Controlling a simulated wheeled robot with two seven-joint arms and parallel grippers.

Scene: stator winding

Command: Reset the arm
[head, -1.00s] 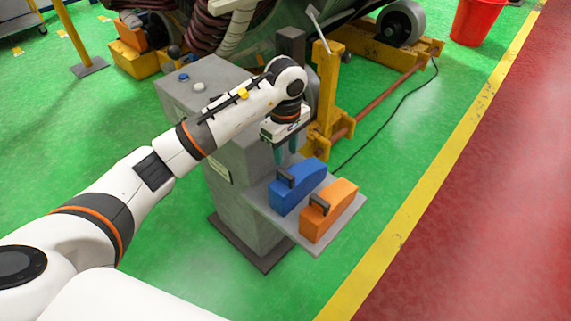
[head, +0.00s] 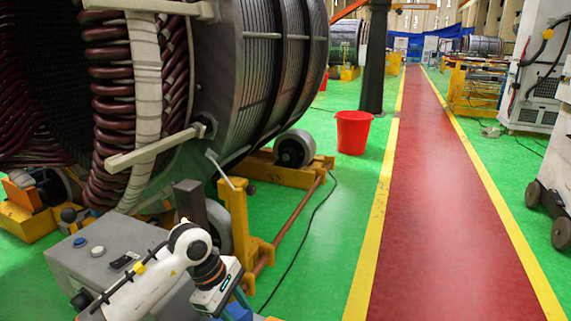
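My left arm, white with dark joints, shows in the head view at the bottom left, in front of the grey control box. Its gripper (head: 216,294) points down near the lower edge; its fingers are hidden or cut off, so I cannot tell whether they are open. A small part of a blue block (head: 238,311) shows just beside and below the gripper. Only a sliver of an orange block (head: 271,319) shows at the bottom edge. My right gripper is not in view.
The grey control box (head: 75,262) with buttons stands beside the arm. Behind it is a large stator (head: 262,70) with dark red coils, on a yellow roller stand (head: 240,225). A red bucket (head: 353,133) stands on the green floor. The red walkway (head: 445,200) is clear.

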